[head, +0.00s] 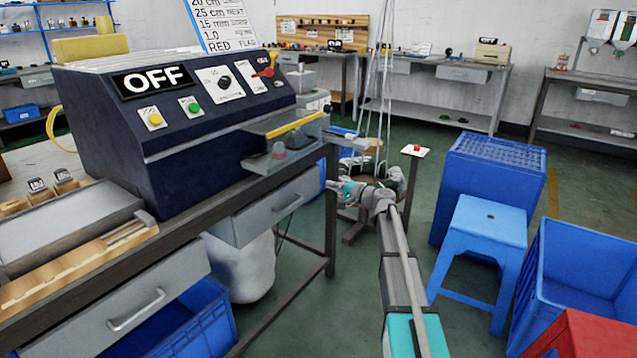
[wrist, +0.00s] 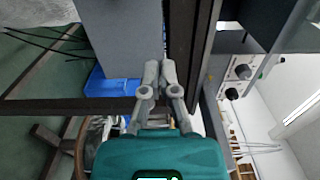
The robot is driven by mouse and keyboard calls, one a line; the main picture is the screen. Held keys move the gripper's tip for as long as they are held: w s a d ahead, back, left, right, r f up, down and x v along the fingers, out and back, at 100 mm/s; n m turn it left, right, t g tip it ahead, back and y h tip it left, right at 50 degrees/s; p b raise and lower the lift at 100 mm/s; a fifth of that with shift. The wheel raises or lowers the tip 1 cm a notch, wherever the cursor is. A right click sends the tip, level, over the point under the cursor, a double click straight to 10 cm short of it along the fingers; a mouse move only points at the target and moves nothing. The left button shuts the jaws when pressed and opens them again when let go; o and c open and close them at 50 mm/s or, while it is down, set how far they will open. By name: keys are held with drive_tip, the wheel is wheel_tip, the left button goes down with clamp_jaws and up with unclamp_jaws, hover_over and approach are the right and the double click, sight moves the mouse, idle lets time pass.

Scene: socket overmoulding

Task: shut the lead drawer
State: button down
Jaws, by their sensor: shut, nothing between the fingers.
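Two grey drawers with bar handles hang under the dark-framed bench in the head view. One grey drawer (head: 268,207) is below the machine, its front standing out from the bench edge. The other grey drawer (head: 125,318) is nearer at lower left. I see no label telling which is the lead drawer. My gripper (head: 332,187) is beyond the right end of the machine-side drawer, near the bench leg, apart from both handles. In the wrist view my gripper (wrist: 160,68) has its fingers together and empty, beside a dark bench beam (wrist: 181,50).
The machine (head: 180,135) reads OFF and stands on the bench. A blue stool (head: 483,245), a blue perforated crate (head: 492,185) and a blue bin (head: 590,270) stand at right. A small stand (head: 413,152) and hanging cables are behind my arm. Green floor shows between.

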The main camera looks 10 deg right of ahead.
drive_tip(key=shift+v, duration=2.25)
drive_tip(key=shift+a, duration=0.1)
drive_tip(key=s+a+f+n+g+h+p, duration=0.1)
drive_tip(key=s+a+f+n+g+h, duration=0.15)
drive_tip(key=s+a+f+g, duration=0.35)
drive_tip(key=s+a+f+n+g+h+p, duration=0.1)
drive_tip(key=s+a+f+n+g, duration=0.25)
drive_tip(key=s+a, duration=0.55)
drive_tip(key=s+d+f+n+g+h+p, duration=0.2)
drive_tip(key=s+h, duration=0.2)
drive_tip(key=s, duration=0.6)
drive_tip(key=s+d+f+n+g+h+p, duration=0.15)
drive_tip(key=s+h, duration=0.35)
drive_tip(key=s, duration=0.5)
wheel_tip(320, 180, up, 37)
drive_tip(key=p, duration=3.7)
drive_tip(key=shift+s+a+f, duration=0.1)
drive_tip(key=shift+f, duration=0.05)
